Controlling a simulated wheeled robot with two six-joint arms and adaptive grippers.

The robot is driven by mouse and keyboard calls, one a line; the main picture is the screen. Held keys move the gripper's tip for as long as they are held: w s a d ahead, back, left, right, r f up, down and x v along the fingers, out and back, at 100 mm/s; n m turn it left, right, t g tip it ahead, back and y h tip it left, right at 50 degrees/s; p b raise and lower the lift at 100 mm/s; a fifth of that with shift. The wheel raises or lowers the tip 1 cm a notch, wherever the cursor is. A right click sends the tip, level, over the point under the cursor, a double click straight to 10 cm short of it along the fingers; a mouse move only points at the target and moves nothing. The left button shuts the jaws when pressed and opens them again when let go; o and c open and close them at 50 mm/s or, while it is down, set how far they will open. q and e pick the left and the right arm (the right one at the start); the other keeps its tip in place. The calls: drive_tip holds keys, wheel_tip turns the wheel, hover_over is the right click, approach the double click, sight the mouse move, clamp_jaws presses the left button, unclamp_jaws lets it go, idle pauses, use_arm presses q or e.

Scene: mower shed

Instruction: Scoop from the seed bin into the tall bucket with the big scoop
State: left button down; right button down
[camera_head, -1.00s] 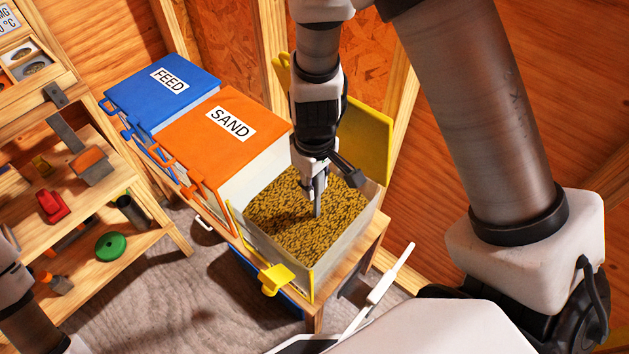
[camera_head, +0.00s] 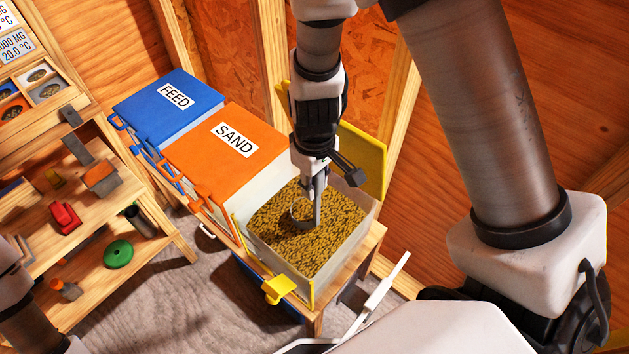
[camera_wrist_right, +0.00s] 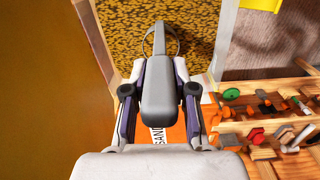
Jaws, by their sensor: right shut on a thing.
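The seed bin (camera_head: 280,263) is open, with its yellow lid (camera_head: 366,158) tilted up behind it, and is full of brown-yellow seed (camera_head: 330,225). My right gripper (camera_head: 317,180) points down over the bin, shut on the big scoop's handle. The scoop's grey handle (camera_wrist_right: 158,85) fills the middle of the right wrist view, and its round rim (camera_wrist_right: 172,46) shows against the seed. In the head view the scoop's bowl (camera_head: 302,209) is small and sits at the seed surface; how full it is I cannot tell. My left gripper and the tall bucket are not in view.
The closed orange SAND bin (camera_head: 225,150) and blue FEED bin (camera_head: 168,105) stand left of the seed bin. A yellow latch (camera_head: 278,290) sticks out in front. Wooden shelves (camera_head: 90,225) with tools stand at the left.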

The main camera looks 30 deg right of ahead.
drive_tip(key=shift+r+p, duration=3.9)
drive_tip(key=shift+r, duration=0.7)
drive_tip(key=shift+f, duration=0.1)
